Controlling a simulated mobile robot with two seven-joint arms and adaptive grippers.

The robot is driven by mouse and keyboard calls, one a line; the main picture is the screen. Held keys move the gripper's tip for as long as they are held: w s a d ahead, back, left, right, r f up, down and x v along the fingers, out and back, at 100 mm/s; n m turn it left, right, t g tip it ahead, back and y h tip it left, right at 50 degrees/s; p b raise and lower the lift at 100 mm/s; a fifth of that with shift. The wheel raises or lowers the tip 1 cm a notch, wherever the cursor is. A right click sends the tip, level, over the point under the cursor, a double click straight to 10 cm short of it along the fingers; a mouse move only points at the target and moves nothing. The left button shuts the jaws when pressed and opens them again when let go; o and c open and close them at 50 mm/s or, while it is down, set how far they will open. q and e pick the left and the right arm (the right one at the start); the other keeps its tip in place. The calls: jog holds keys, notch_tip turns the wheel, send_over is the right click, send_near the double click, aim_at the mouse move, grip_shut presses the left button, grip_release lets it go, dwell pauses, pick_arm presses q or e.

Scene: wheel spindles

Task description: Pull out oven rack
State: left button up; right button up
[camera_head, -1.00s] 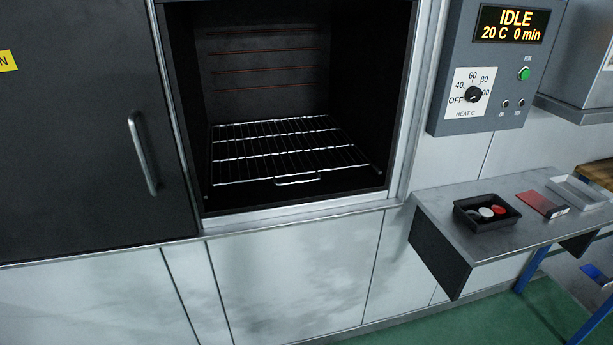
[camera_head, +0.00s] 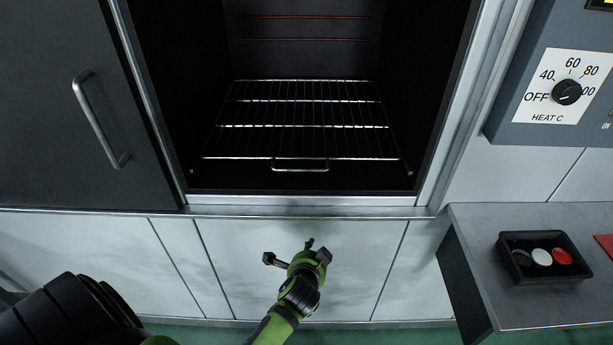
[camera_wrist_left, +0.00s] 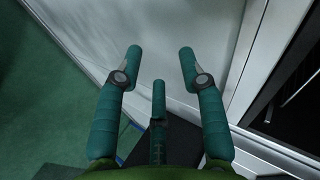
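The oven rack (camera_head: 310,127) is a silver wire grid lying flat inside the dark open oven (camera_head: 205,90). Its front handle (camera_head: 300,165) is a small wire loop at the rack's front edge. My left gripper (camera_head: 300,250) is below the oven opening, in front of the white lower panels, apart from the rack. In the left wrist view its teal fingers (camera_wrist_left: 160,65) are spread wide with nothing between them. The right gripper does not show in either view.
The oven door (camera_head: 60,110) stands to the left with a metal handle. A control panel (camera_head: 560,90) is at the upper right. A grey shelf (camera_head: 540,310) at the right bears a black tray (camera_head: 545,275) with several discs.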

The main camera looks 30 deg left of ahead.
pick_arm(q)
jog(key=w+a+r+m+t+y, duration=0.1)
jog(key=w+a+r+t+y, duration=0.15)
jog(key=r, duration=0.55)
jog(key=w+a+r+m+t+y, duration=0.1)
jog(key=w+a+r, duration=0.2)
jog(key=r, duration=0.6)
jog(key=shift+g+y, duration=0.25)
jog(key=p+x, duration=0.1)
jog(key=x, duration=0.4)
jog(key=shift+w+a+r, duration=0.1)
jog(key=shift+w, duration=0.2)
jog(key=shift+w+a, duration=0.2)
jog(key=shift+w, duration=0.05)
grip_shut()
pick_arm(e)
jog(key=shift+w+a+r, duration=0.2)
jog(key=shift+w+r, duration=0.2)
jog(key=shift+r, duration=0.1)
